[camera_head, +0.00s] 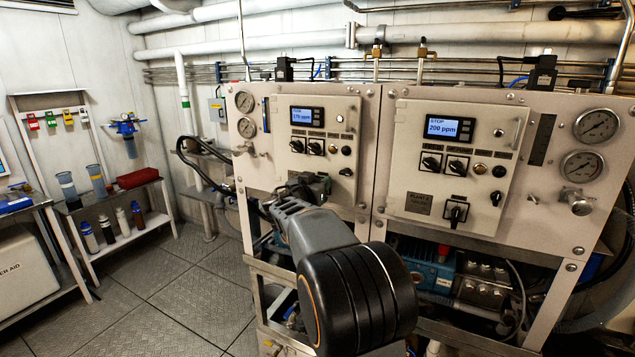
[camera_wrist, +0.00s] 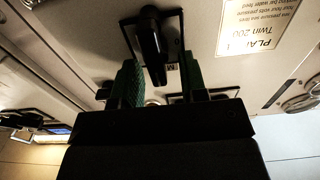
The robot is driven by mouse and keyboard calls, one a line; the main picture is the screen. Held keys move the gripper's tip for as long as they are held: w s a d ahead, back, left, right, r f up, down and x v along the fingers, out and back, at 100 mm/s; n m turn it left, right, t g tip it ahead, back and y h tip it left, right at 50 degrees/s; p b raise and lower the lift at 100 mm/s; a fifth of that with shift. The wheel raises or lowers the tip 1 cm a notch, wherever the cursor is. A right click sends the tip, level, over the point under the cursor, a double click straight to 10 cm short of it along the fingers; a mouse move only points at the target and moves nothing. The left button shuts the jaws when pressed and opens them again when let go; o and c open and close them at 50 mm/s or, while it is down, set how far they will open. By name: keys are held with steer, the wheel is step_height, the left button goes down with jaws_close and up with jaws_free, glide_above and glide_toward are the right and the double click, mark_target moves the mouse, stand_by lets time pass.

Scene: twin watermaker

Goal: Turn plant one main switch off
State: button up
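The left plant panel (camera_head: 284,125) has a lit display (camera_head: 306,116) and several black knobs. Its lower part is hidden behind my arm, so the main switch does not show in the head view. In the wrist view a black switch handle (camera_wrist: 152,45) stands out from a dark square plate on the pale panel. My gripper (camera_wrist: 161,62) is open, with its green-padded fingers on either side of the handle's lower end. A gap shows on the right; I cannot tell whether the left finger touches the handle.
The right plant panel (camera_head: 452,160) has a display reading "STOP 200 ppm" and its own black main switch (camera_head: 455,213). Pressure gauges (camera_head: 598,125) sit at the far right. A shelf with bottles (camera_head: 122,221) stands at the left. The floor (camera_head: 165,290) between is clear.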

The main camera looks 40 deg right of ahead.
jaws_close()
stand_by(0.4)
steer(key=shift+f+b, duration=0.15)
steer(key=shift+b, duration=0.15)
steer(key=shift+f+n+b, duration=0.15)
steer(key=shift+n+b, duration=0.45)
steer(key=shift+b, duration=0.2)
steer(key=n+b, duration=0.2)
steer(key=b, duration=0.1)
steer(key=shift+w+a+f, duration=0.1)
steer(key=shift+w+a, duration=0.05)
steer(key=shift+w, duration=0.1)
steer(key=shift+w+a+n+b, duration=0.1)
steer(key=shift+w+n+b, duration=0.1)
steer(key=shift+n+b, duration=1.2)
steer(key=shift+w+a+n+b, duration=0.15)
steer(key=shift+n+b, duration=0.5)
steer(key=shift+n, duration=1.45)
